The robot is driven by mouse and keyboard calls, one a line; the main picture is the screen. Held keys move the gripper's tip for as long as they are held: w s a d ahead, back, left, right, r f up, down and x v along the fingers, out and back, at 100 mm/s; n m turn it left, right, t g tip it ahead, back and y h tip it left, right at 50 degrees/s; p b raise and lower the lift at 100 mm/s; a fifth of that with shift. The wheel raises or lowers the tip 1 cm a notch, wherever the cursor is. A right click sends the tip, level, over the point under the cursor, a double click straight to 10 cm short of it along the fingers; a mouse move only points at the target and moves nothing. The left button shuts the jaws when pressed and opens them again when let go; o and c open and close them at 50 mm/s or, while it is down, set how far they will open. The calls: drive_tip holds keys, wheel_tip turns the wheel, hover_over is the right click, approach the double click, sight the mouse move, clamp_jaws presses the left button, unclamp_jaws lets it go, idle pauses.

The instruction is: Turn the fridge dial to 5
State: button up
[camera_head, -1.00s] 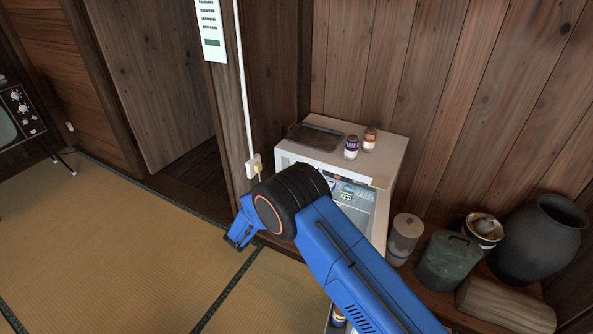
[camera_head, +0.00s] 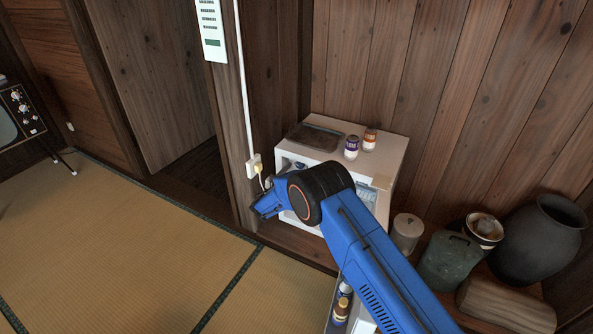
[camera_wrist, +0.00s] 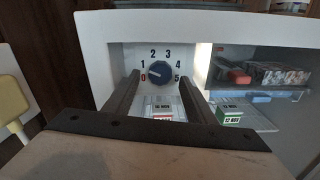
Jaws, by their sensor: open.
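The fridge (camera_head: 388,150) is a small white box against the wood wall, its door open. In the wrist view its dial (camera_wrist: 158,72) is a dark blue round knob on a white panel, with numbers 0 to 5 around it and 0 in red. I cannot tell for sure where its pointer mark sits. My gripper (camera_wrist: 160,77) is open, one finger to each side of the dial and slightly below it in the picture. Whether the fingers touch it is unclear. In the head view my gripper (camera_head: 268,206) is at the fridge's left front, and the dial is hidden.
A tray (camera_head: 314,137) and two small jars (camera_head: 351,147) stand on the fridge. Cartons labelled 12 NOV (camera_wrist: 232,115) show inside. The open door (camera_head: 333,318) holds bottles. A plug (camera_head: 256,166) is on the post.

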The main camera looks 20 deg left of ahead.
drive_tip(key=shift+w+d, duration=0.1)
drive_tip(key=shift+w, duration=0.75)
drive_tip(key=c, duration=1)
drive_tip(key=shift+c, duration=0.2)
